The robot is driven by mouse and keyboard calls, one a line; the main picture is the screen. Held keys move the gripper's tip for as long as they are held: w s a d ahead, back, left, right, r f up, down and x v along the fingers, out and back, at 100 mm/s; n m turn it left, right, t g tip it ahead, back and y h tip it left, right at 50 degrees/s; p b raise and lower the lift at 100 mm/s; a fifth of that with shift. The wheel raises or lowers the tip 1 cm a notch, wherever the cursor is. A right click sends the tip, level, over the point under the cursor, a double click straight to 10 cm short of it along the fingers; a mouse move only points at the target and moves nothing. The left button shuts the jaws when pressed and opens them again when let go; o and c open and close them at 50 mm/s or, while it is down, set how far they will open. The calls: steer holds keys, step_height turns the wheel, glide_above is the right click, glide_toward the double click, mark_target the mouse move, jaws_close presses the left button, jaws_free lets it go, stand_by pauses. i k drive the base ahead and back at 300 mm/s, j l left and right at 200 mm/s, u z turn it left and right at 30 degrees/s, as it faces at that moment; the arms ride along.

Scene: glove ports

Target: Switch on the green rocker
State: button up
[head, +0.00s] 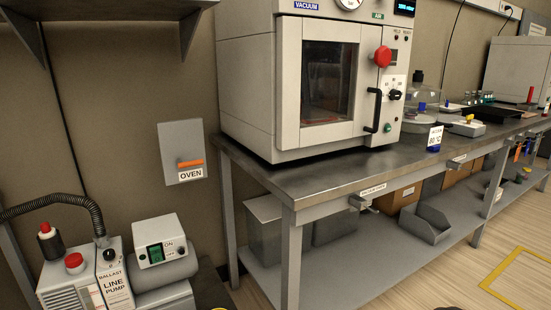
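The green rocker (155,254) sits on the front of a small light-grey switch box (159,228) at the lower left of the head view. An ON label is above and to the right of the rocker, and smaller marks show beside it. Which way the rocker is tipped is too small to tell. The box rests on top of the grey body of the line pump (111,287).
An oven isolator with an orange handle (190,163) is on the wall above right of the box. A vacuum oven (325,80) stands on a steel bench (335,185). A ribbed hose (55,203) rises from the pump. Open wooden floor (470,285) lies right.

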mark_target(156, 253)
steer(key=u, duration=1.3)
steer(key=i+l+u, duration=0.2)
steer(key=l, duration=0.15)
steer(key=l+u, duration=0.15)
steer(key=l, duration=0.2)
